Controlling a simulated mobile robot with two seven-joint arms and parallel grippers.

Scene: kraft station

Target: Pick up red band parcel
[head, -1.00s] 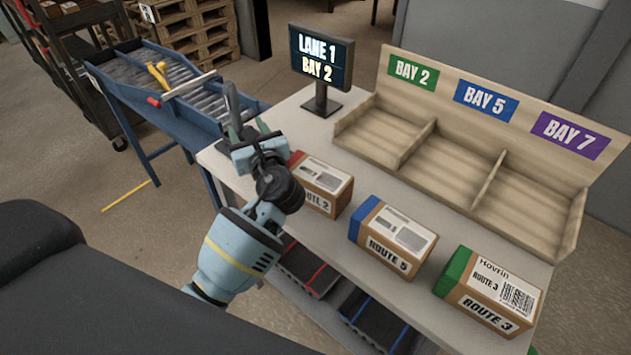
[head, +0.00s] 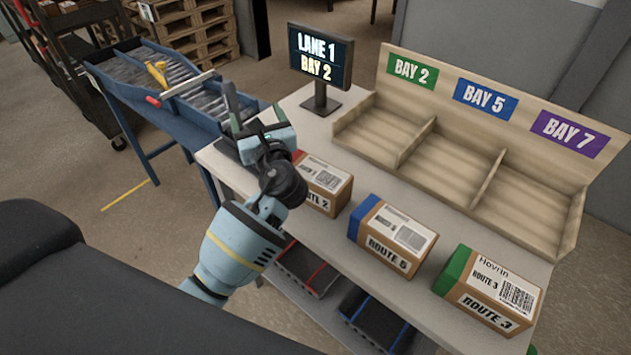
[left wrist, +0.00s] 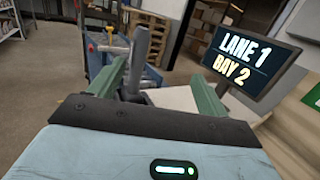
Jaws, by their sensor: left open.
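The red band parcel (head: 326,186) is a brown box marked Route 2 with a white label. It stands on the table behind and to the right of my left wrist in the head view, and its red end is mostly hidden by my arm. My left gripper (head: 240,110) is raised above the table's left end, pointing away from the parcel towards the conveyor. Its green fingers are apart and empty, as the left wrist view (left wrist: 165,85) also shows. The parcel is not in the left wrist view. My right gripper is not in view.
A blue band parcel (head: 393,237) and a green band parcel (head: 487,290) stand farther right on the table (head: 400,195). A wooden three-bay rack (head: 470,150) stands behind. The screen (head: 320,57) reads Lane 1, Bay 2. A roller conveyor (head: 130,75) is at the left.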

